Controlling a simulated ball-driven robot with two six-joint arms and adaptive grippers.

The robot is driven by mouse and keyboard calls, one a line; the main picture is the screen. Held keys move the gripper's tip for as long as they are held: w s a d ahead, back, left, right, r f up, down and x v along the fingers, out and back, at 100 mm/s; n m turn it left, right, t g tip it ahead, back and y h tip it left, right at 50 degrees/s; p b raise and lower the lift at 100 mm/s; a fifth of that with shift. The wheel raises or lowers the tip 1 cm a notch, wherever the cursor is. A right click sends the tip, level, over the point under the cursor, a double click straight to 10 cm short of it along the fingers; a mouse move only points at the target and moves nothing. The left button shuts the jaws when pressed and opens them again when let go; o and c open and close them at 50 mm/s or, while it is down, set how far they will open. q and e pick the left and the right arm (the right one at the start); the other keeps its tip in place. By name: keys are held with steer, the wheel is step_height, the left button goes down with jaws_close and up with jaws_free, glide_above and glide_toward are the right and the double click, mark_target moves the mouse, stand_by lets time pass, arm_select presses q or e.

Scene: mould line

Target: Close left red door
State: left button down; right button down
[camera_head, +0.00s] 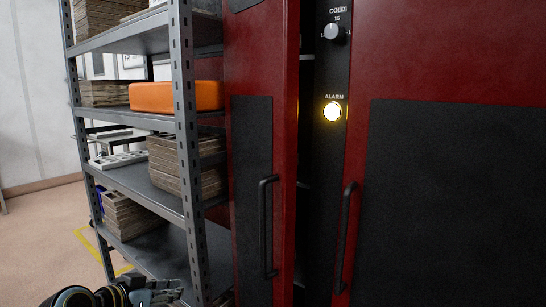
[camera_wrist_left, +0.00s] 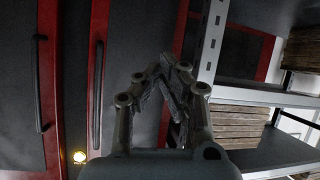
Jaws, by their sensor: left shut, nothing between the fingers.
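The left red door (camera_head: 237,77) stands ajar in the head view, with a dark gap along its right edge. It has a black inset panel and a vertical black handle (camera_head: 268,228). In the left wrist view, which looks turned over, this door's handle (camera_wrist_left: 98,95) shows left of the fingers. My left gripper (camera_head: 165,290) is low at the bottom left of the head view, partly cut off, in front of the shelf. In the wrist view its fingers (camera_wrist_left: 167,72) are shut and empty, in front of the door's shelf-side part. Contact with the door cannot be told. My right gripper is out of view.
A grey metal shelf (camera_head: 184,110) with stacked boards (camera_head: 185,165) and an orange case (camera_head: 176,97) stands close beside the left door. A lit alarm lamp (camera_head: 333,111) is on the black strip between the doors. The right red door (camera_head: 440,60) has a handle (camera_head: 346,237).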

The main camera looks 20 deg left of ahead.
arm_select(q)
steer(key=w+d+r+m+t+h, duration=0.1)
steer(key=w+d+r+m+h, duration=0.15)
steer(key=r, duration=0.65)
steer(key=w+d+r+m+t+h, duration=0.1)
steer(key=w+d+r+t+h, duration=0.15)
steer(key=r, duration=0.65)
steer(key=m+h, duration=0.2)
steer(key=h, duration=0.1)
glide_toward(281, 153)
steer(key=shift+g, duration=0.35)
steer(key=p+x, duration=0.1)
steer(key=x, duration=0.1)
steer(key=p+x, duration=0.1)
steer(key=x, duration=0.2)
steer(key=p+x, duration=0.1)
steer(key=x, duration=0.1)
steer(key=shift+w+r, duration=0.2)
steer(key=shift+r, duration=0.1)
